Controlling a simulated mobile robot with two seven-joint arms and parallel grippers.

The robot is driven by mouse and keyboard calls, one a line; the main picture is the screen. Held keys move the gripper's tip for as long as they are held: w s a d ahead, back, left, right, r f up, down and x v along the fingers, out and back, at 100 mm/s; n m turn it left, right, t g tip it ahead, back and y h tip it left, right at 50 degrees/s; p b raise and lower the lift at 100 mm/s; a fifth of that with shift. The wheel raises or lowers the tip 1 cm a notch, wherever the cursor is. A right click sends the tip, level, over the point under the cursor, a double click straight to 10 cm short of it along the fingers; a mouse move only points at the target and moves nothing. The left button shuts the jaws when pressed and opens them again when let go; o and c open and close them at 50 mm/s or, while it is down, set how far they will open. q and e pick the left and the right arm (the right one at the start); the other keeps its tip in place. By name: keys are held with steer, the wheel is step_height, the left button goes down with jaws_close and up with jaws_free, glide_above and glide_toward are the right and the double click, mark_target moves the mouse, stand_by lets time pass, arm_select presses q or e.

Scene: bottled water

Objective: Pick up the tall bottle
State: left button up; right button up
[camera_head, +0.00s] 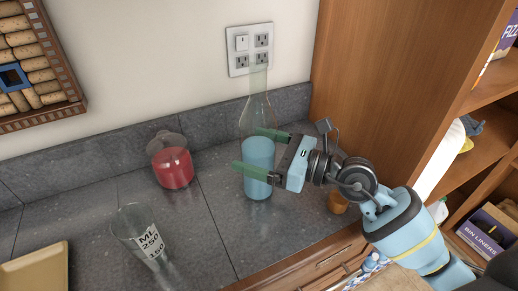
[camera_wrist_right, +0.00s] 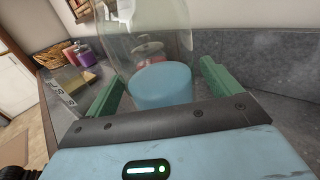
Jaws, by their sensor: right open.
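The tall bottle (camera_head: 258,122) is clear glass with a long neck and blue liquid in its lower part. It stands upright on the dark counter, near the back wall. My right gripper (camera_head: 254,151) is open, with its green fingers at the bottle, one on each side. In the right wrist view the bottle (camera_wrist_right: 160,70) fills the space between the two fingers (camera_wrist_right: 160,90), and its neck is cut off at the top. I cannot tell whether the fingers touch the glass. My left gripper is not in view.
A round flask with red liquid (camera_head: 172,166) stands left of the bottle. A clear beaker with printed measures (camera_head: 140,235) is at the front left, beside a tan tray (camera_head: 35,272). A wooden cabinet side (camera_head: 385,75) rises at right. An orange-brown cup (camera_head: 338,203) sits below my right wrist.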

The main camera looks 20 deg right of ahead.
steer(key=shift+x, duration=0.9)
steer(key=shift+c, duration=1.3)
steer(key=c, duration=1.4)
steer(key=shift+r, duration=0.15)
steer(key=shift+c, duration=0.5)
steer(key=shift+r, duration=0.1)
